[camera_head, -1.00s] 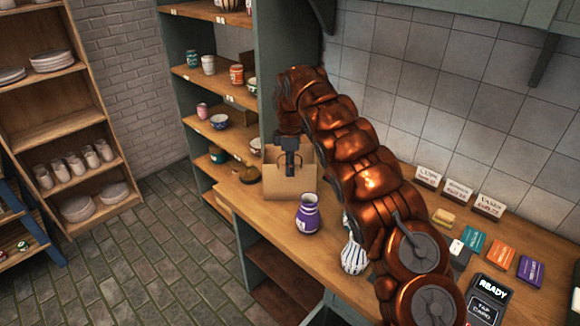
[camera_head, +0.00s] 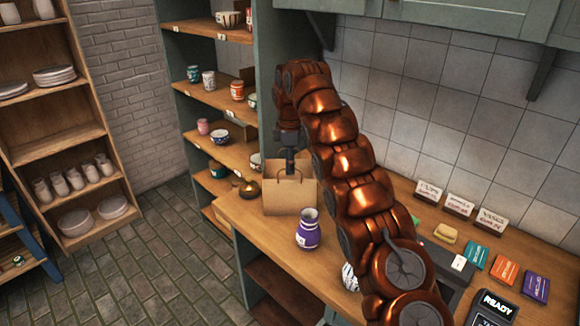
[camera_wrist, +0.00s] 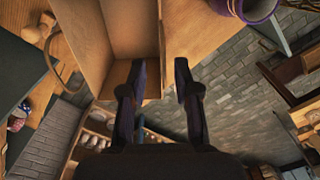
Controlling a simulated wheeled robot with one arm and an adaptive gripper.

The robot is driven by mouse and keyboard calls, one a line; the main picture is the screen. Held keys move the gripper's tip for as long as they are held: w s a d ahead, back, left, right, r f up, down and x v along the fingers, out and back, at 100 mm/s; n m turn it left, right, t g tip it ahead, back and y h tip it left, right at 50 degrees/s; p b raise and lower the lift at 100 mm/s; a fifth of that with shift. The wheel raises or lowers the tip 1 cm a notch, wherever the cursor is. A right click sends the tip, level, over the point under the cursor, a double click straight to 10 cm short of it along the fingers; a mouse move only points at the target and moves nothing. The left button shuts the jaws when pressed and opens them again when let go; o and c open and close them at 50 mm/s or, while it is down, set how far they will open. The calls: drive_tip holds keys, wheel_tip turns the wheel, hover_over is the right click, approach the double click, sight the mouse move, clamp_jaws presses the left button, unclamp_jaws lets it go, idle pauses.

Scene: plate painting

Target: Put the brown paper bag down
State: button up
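The brown paper bag (camera_head: 290,198) stands upright on the left end of the wooden counter, with its handles up. The wrist view looks down into the open bag (camera_wrist: 112,30), and a curved handle (camera_wrist: 62,68) shows at its left. My gripper (camera_head: 290,170) is just above the bag's top by the handles. In the wrist view its two fingers (camera_wrist: 160,80) are apart with nothing clamped between them. The fingers partly cover the near rim of the bag.
A purple vase (camera_head: 308,232) stands on the counter right in front of the bag, and a striped vase (camera_head: 349,276) is partly behind my arm. A shelf of cups (camera_head: 237,90) stands behind the bag. Signs, cards and a card reader (camera_head: 492,308) lie on the right.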

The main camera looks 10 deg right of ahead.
drive_tip(key=shift+r, duration=0.4)
drive_tip(key=shift+s+r, duration=0.1)
drive_tip(key=s+d+r+m, duration=0.2)
drive_tip(key=s+r+m, duration=0.25)
drive_tip(key=s, duration=0.65)
drive_tip(key=s+d+r+m, duration=0.1)
drive_tip(key=s+r+m, duration=0.3)
drive_tip(key=s, duration=0.6)
drive_tip(key=s+a+f+m, duration=0.1)
drive_tip(key=s+f+m, duration=0.2)
drive_tip(key=s, duration=1.3)
drive_tip(key=s+f+m+g, duration=0.1)
drive_tip(key=s+f+m, duration=0.3)
drive_tip(key=s, duration=1.2)
wheel_tip(320, 180, down, 2)
drive_tip(key=shift+a+f+g, duration=0.2)
drive_tip(key=shift+a+g, duration=0.1)
drive_tip(key=shift+a, duration=0.05)
